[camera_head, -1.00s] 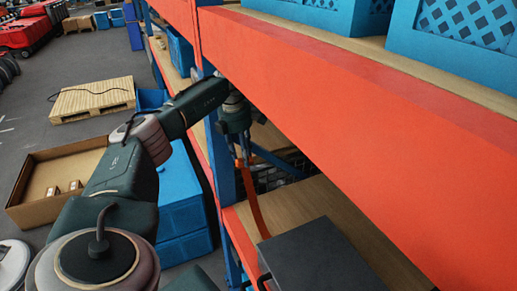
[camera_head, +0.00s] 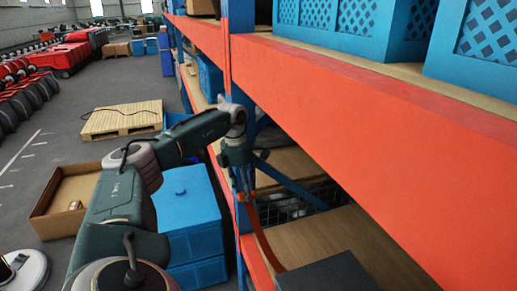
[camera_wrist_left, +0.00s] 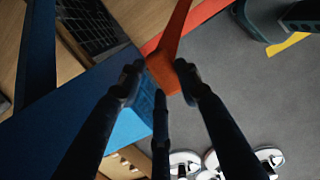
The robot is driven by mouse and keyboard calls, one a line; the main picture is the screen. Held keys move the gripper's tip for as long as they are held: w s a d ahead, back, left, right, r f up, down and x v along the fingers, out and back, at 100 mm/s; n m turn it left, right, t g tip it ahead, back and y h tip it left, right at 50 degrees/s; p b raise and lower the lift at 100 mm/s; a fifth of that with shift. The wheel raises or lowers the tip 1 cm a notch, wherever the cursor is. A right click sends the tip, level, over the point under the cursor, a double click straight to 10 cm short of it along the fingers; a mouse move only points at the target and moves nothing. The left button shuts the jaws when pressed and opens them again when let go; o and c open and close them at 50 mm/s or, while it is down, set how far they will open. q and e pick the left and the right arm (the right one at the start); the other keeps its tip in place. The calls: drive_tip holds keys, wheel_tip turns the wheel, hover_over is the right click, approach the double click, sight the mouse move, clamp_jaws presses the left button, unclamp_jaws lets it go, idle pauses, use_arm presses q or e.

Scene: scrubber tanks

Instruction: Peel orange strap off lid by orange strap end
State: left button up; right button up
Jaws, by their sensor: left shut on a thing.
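My left gripper (camera_head: 242,192) is beside the blue shelf post, above the wooden shelf board. It is shut on the upper end of the orange strap (camera_head: 264,240). The strap runs down from the fingers in a curve toward the dark grey lid (camera_head: 330,277) at the bottom edge of the head view. Whether the strap's lower end touches the lid is not clear. In the left wrist view, the fingers (camera_wrist_left: 160,75) close around the orange strap (camera_wrist_left: 176,30), which extends up the picture. The lid does not show there. My right gripper is out of view.
An orange-red shelf beam (camera_head: 370,130) crosses above the lid, with blue crates (camera_head: 487,45) over it. A blue post and diagonal brace are close to my left gripper. A blue bin (camera_head: 188,205), a cardboard box (camera_head: 68,200) and a pallet (camera_head: 122,120) stand on the floor.

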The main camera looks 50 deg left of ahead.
use_arm(q)
drive_tip(key=s+a+f+b, duration=0.2)
drive_tip(key=s+a+b, duration=0.2)
drive_tip(key=s, duration=0.4)
drive_tip(key=shift+s+a+f+b, duration=0.15)
drive_tip(key=shift+s+f+b, duration=0.25)
drive_tip(key=shift+b, duration=0.5)
drive_tip(key=s+b, duration=0.1)
drive_tip(key=s+d+b, duration=0.1)
drive_tip(key=s+b, duration=0.1)
drive_tip(key=shift+d, duration=0.15)
idle(0.3)
